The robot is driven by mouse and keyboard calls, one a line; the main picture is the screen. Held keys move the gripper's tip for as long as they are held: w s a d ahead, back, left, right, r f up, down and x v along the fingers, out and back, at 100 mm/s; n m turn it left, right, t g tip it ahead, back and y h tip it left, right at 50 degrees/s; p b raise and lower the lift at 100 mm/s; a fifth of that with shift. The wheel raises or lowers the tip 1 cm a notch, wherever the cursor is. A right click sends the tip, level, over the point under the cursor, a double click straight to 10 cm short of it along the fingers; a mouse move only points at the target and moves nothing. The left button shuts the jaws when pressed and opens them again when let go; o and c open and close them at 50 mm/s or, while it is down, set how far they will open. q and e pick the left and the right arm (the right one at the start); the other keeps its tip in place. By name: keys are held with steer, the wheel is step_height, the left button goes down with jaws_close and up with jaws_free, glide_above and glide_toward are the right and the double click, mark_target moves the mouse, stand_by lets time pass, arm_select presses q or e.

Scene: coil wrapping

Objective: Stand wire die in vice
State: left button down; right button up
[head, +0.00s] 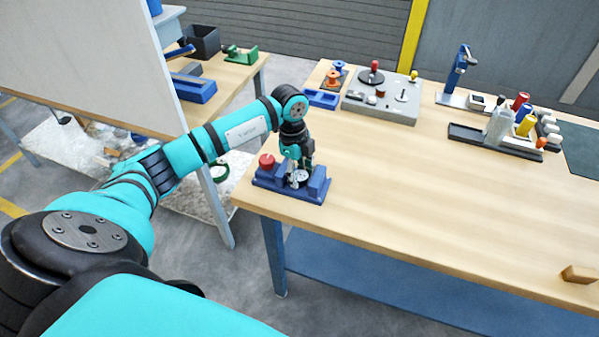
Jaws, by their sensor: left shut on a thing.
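A blue vice (314,193) sits on the near left corner of the wooden table, with a red knob or cylinder (266,160) at its left end. My left gripper (297,172) comes down over the middle of the vice and is shut on a small round pale disc, which looks like the wire die (300,177). The die is low between the vice's blue blocks. I cannot tell whether it touches the vice or stands fully in it, as the gripper partly covers it. My right gripper is out of view.
A grey coil-winding plate (385,109) and a small blue tray (320,99) are at the back. A dark tray (468,134) with coloured cylinders stands to the right. A small wooden block (579,274) lies at the right edge. The table's middle is clear.

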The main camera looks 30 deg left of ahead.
arm_select(q)
steer(key=c, duration=1.1)
jaws_free()
steer(key=shift+c, duration=0.2)
steer(key=o, duration=0.4)
steer(key=r+b, duration=0.1)
steer(key=r, duration=0.3)
steer(key=a+r+b, duration=0.1)
steer(key=r, duration=0.3)
steer(key=r+b, duration=0.1)
steer(key=r, duration=0.3)
steer(key=shift+a, duration=0.25)
